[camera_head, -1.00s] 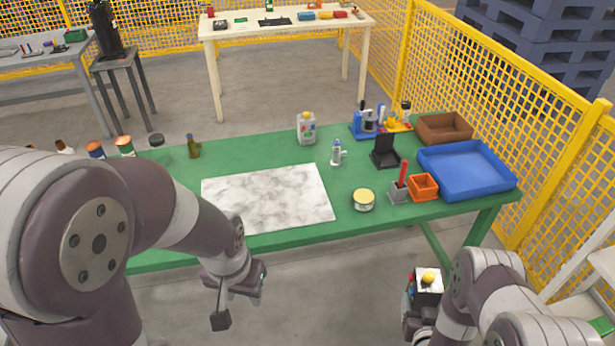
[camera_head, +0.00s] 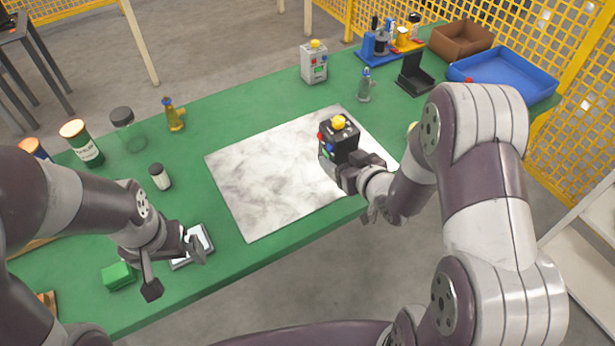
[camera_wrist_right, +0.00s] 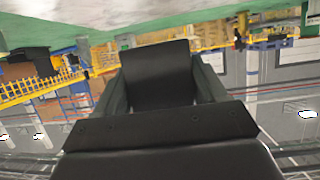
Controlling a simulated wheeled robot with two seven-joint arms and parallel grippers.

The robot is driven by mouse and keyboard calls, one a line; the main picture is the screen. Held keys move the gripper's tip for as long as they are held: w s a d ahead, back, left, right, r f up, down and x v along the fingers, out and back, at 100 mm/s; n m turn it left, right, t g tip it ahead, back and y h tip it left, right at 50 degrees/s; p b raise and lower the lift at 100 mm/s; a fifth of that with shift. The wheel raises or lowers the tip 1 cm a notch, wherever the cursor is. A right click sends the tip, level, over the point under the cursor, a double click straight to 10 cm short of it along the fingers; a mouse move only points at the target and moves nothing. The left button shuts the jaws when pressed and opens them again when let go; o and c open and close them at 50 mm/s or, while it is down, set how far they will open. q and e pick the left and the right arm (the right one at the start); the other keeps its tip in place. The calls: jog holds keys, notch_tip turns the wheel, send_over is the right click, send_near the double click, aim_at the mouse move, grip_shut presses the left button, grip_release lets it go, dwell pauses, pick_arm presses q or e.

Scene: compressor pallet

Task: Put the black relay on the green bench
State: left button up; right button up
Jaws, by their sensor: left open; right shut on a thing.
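The black relay (camera_head: 338,146), a dark box with a yellow knob on top and red, blue and green parts on its side, is at the right part of the marble slab. My right gripper (camera_head: 350,172) is shut on it from the near side. Its dark body (camera_wrist_right: 160,75) fills the space between the fingers in the right wrist view. I cannot tell whether its underside touches the slab. The green bench (camera_head: 235,105) spans the head view. My left gripper (camera_head: 175,275) is open over the bench's front left, near a small light tray.
The marble slab (camera_head: 260,185) lies mid-bench. A grey box with a yellow knob (camera_head: 313,66) stands behind it. Jars and bottles (camera_head: 82,143) stand left, a green block (camera_head: 118,276) front left. A blue tray (camera_head: 505,68) and brown bin (camera_head: 460,40) are far right.

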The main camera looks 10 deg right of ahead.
send_over(313, 195)
notch_tip(313, 195, down, 4)
jog(key=shift+w+r, duration=0.15)
jog(key=shift+f, duration=0.35)
notch_tip(313, 195, down, 3)
jog(key=shift+b, duration=0.35)
jog(key=shift+f, duration=0.25)
jog(key=shift+f, duration=0.2)
jog(key=o, duration=1.4)
